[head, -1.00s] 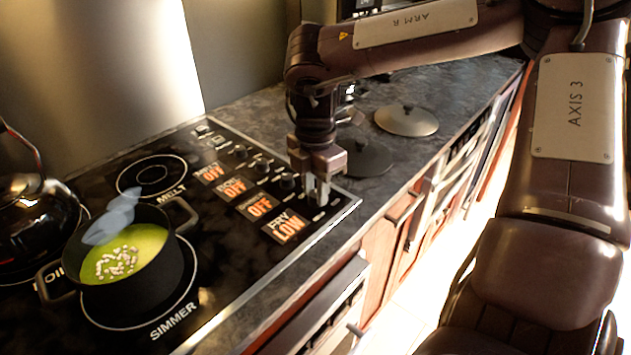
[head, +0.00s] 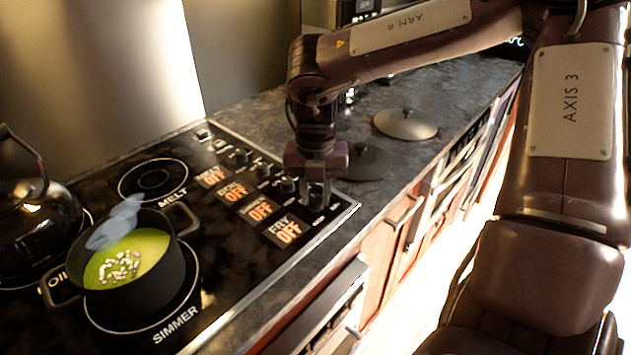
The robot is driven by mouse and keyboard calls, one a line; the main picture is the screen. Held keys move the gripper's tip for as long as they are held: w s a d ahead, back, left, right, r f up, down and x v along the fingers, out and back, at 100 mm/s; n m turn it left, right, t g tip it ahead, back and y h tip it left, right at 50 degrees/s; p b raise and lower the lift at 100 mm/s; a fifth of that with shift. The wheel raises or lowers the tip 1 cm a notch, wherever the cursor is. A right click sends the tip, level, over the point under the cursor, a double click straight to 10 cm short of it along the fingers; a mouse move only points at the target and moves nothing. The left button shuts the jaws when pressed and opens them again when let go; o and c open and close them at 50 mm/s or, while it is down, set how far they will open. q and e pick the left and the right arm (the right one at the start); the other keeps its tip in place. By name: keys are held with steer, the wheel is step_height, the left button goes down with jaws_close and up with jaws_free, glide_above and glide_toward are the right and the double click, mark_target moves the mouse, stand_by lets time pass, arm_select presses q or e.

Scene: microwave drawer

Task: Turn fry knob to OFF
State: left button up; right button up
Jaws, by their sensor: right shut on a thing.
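The fry display (head: 286,231) on the black cooktop (head: 232,262) reads FRY OFF in orange. My right gripper (head: 316,200) points down over the fry knob, at the panel's near right end. It is shut on the knob, whose body is mostly hidden between the fingers. The three other displays also read OFF, among them the one next to fry (head: 260,210). My left gripper is not in view.
A black pot (head: 150,275) of green soup stands on the simmer ring, with steam above it. A dark kettle (head: 30,215) stands at the left. Two round lids (head: 406,123) lie on the counter behind my right gripper.

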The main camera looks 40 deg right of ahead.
mark_target(316, 198)
steer(key=shift+w+r+n, duration=0.1)
steer(key=shift+n, duration=0.5)
steer(key=o, duration=1)
step_height(316, 198, up, 8)
steer(key=shift+f, duration=0.15)
stand_by(0.4)
